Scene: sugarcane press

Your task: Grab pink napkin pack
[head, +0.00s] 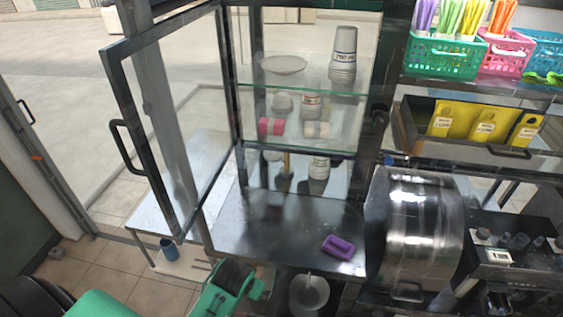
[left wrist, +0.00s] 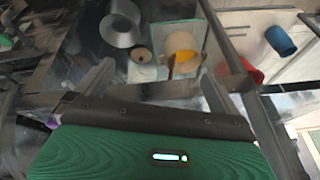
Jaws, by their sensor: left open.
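The pink napkin pack (head: 270,126) is a small pink block with a pale middle. It lies on the middle shelf of the open glass-doored cabinet (head: 231,75), left of a beige pack (head: 317,129). My left gripper is open, with its two fingers spread in the left wrist view (left wrist: 157,74) and nothing held between them. In the head view, my green left arm is low in front of the cabinet, below the pack's shelf and apart from it. A red shape (left wrist: 252,72) shows in the left wrist view; I cannot tell whether it is the pack.
The glass door (head: 165,120) stands open to the left. Stacked cups (head: 343,57) and a plate (head: 283,64) sit on the upper shelf. A purple block (head: 338,246) lies on the cabinet's base. A metal press drum (head: 412,235) stands right. A blue cup (head: 168,249) is at lower left.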

